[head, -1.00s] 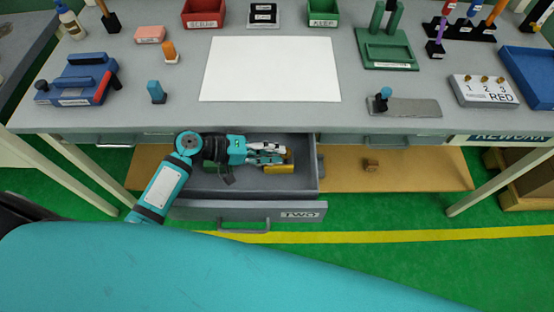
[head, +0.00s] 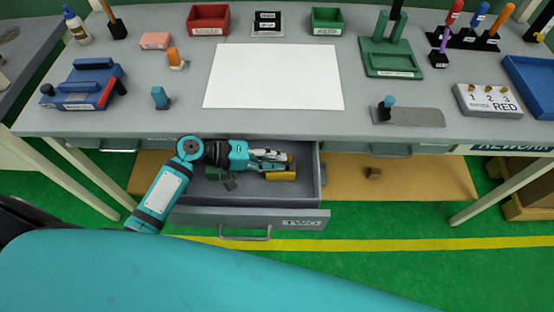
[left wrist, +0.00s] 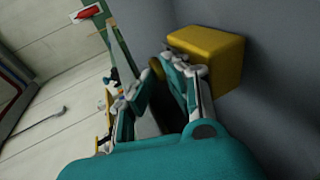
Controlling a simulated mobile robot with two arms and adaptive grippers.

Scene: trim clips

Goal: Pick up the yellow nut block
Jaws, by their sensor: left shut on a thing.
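The yellow nut block (head: 281,176) lies in the open grey drawer (head: 250,216), at its right end. My left gripper (head: 288,160) reaches into the drawer from the left, with its fingers beside the block. In the left wrist view, the block (left wrist: 208,52) shows large against the outer side of one finger. A small brass-coloured part shows between the fingertips (left wrist: 157,72); it seems to belong to the block, but the join is hidden. The fingers are closed on it with a gap between them. My right gripper is not in view.
A white sheet (head: 274,76) lies on the tabletop.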

